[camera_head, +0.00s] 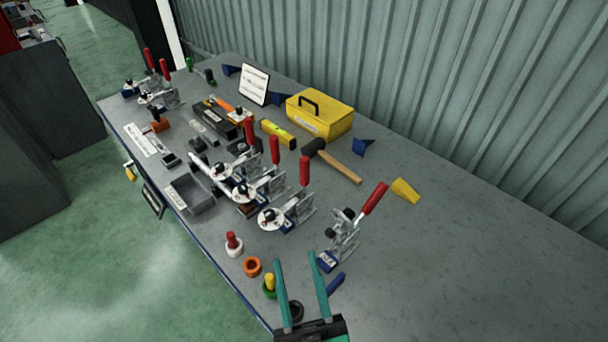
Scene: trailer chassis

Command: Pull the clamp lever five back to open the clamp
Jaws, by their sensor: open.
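Several toggle clamps with red levers stand on the grey workbench (470,255). The nearest clamp (343,238) has its red lever (375,198) tilted to the upper right. Left of it, three clamps have near-upright levers: the near one (305,171), the middle one (275,149) and the far one (249,130). Two more red levers stand at the far left end, one (149,60) beside the other (165,70). I cannot read which clamp is number five. My gripper (296,258), with green fingers, is open and empty at the front edge, left of and nearer than the nearest clamp.
A yellow toolbox (320,115), a hammer (333,162) and a yellow wedge-like piece (405,190) lie behind the clamps. A grey tray (190,196), a white piece with a red knob (234,244) and an orange ring (252,266) line the front edge. The bench's right side is clear.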

